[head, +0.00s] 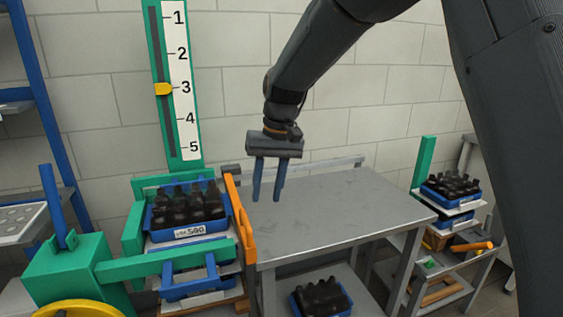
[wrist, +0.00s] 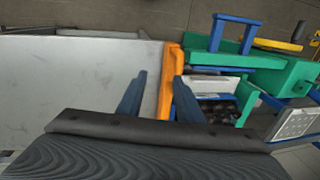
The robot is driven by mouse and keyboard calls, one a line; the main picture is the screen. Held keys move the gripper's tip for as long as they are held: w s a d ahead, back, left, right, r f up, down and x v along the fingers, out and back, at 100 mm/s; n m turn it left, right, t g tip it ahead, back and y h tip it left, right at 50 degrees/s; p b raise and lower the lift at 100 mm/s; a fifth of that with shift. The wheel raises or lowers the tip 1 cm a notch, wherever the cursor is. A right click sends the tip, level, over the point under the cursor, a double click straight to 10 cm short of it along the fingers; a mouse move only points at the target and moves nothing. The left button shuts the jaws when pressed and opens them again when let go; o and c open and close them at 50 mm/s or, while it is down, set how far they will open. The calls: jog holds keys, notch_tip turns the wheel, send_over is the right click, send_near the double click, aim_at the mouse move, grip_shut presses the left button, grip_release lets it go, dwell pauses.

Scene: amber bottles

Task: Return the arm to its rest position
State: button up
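My gripper (head: 267,182) hangs from my dark arm above the left part of the grey metal table (head: 345,212), fingers pointing down. Its two blue fingers are apart with nothing between them. In the wrist view my gripper (wrist: 158,98) also shows its two fingers spread, one over the grey tabletop (wrist: 70,85) and one near the orange bar (wrist: 166,80). The fingertips look clear of the tabletop, but the exact height is hard to tell.
A blue crate of dark bottles (head: 158,222) sits in the green frame (head: 160,266) at left, beside the orange bar (head: 240,222). Another bottle crate (head: 292,303) is under the table. More crates (head: 452,208) stand on the right cart. The tabletop is bare.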

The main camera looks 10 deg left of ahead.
jog(key=s+d+f+m+t+h, duration=0.1)
jog(key=s+d+f, duration=0.15)
jog(key=d, duration=0.55)
jog(key=s+d+f+m, duration=0.1)
jog(key=s+d+f, duration=0.15)
jog(key=d, duration=0.65)
jog(key=s+d+f+m, duration=0.1)
jog(key=s+d+f, duration=0.2)
jog(key=s+d, duration=0.3)
jog(key=s+d+f+m+t+h, duration=0.1)
jog(key=s+d+f, duration=0.1)
jog(key=s+d, duration=0.5)
jog(key=shift+s+f, duration=0.4)
jog(key=shift+s, duration=0.05)
